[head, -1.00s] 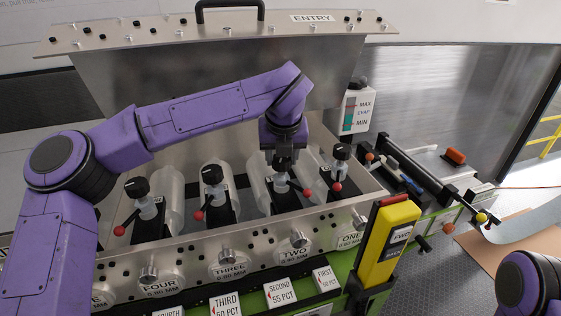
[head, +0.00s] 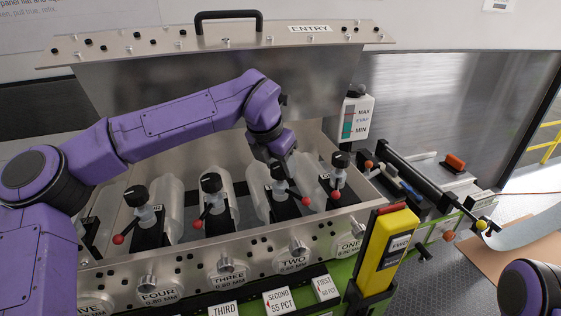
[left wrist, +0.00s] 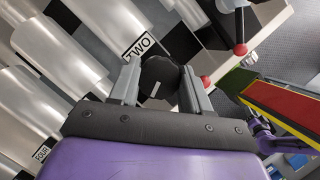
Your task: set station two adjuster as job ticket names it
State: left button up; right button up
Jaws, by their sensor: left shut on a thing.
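My left gripper (head: 276,164) reaches down at the station two adjuster, its wrist tilted. In the left wrist view its two fingers are shut on either side of the adjuster's round black knob (left wrist: 158,73), beside a plate marked TWO (left wrist: 139,47). In the head view the gripper hides much of this knob. The station's red lever ball (head: 305,201) sticks out to the right of its black base. The TWO, 0.80 MM label (head: 293,260) is on the steel front panel below. No job ticket can be clearly identified. My right gripper is out of view.
Neighbouring black knobs stand at stations three (head: 211,183) and one (head: 340,160), close on both sides. A steel ENTRY panel (head: 220,48) rises behind. A yellow FWD unit (head: 388,250) stands at the front right. Cards reading SECOND 55 PCT (head: 277,301) and FIRST sit below the panel.

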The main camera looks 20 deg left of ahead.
pick_arm(q)
jog(key=shift+r, duration=0.5)
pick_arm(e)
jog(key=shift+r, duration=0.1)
pick_arm(q)
jog(key=o, duration=0.8)
jog(key=shift+c, duration=0.2)
jog(key=o, duration=0.3)
jog(key=shift+s+a, duration=0.25)
jog(key=shift+s, duration=0.3)
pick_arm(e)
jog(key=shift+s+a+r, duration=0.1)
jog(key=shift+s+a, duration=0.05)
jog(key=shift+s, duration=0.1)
